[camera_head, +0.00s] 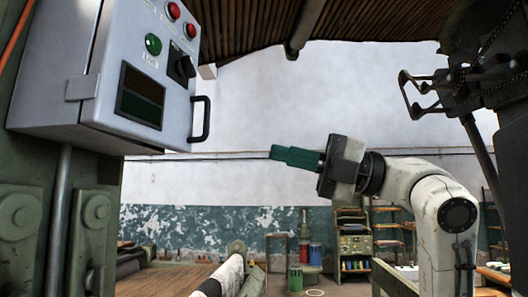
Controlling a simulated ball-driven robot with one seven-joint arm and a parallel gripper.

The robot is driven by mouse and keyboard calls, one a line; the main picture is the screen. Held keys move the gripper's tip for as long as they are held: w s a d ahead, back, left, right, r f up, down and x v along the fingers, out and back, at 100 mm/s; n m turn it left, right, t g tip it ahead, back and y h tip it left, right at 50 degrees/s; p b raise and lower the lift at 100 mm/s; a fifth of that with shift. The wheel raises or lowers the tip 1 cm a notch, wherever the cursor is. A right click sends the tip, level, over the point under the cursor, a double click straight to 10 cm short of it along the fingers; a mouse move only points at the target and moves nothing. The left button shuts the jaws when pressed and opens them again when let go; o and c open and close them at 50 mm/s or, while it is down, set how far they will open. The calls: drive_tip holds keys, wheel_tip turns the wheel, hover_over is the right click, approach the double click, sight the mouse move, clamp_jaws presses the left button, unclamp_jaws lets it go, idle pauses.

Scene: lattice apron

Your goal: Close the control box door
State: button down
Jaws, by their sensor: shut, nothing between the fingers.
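The grey control box (50,70) hangs at the upper left on a post. Its door (105,80) faces right and carries red and green buttons, a black knob and a dark display window. A hinge (82,88) shows at the door's left edge and a black handle (200,119) at its right edge. The door's far side is hidden, and I cannot tell how wide any gap behind it is. My gripper (274,153) has green fingers, is shut and empty, and points left toward the handle. It is apart from the door, right of and lower than the handle.
Green machine parts stand below the box at the left. A dark machine with a bracket (425,95) hangs at the upper right. A workbench (165,278) and shelves (354,240) stand farther back. The space between my gripper and the handle looks clear.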

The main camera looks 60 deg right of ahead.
drive_tip(key=p, duration=0.3)
approach(199, 140)
drive_tip(key=a+r, duration=0.1)
drive_tip(key=a, duration=0.3)
drive_tip(key=w, duration=0.1)
drive_tip(key=w+r, duration=0.1)
drive_tip(key=w+d+p, duration=0.1)
drive_tip(key=w, duration=0.1)
drive_tip(key=shift+w+r, duration=0.1)
drive_tip(key=shift+r, duration=0.1)
drive_tip(key=shift+w+d+b, duration=0.2)
drive_tip(key=shift+w+b, duration=0.25)
drive_tip(key=shift+w, duration=0.5)
drive_tip(key=shift+w+d+b, duration=0.25)
drive_tip(key=shift+w+b, duration=0.15)
drive_tip(key=shift+w, duration=0.5)
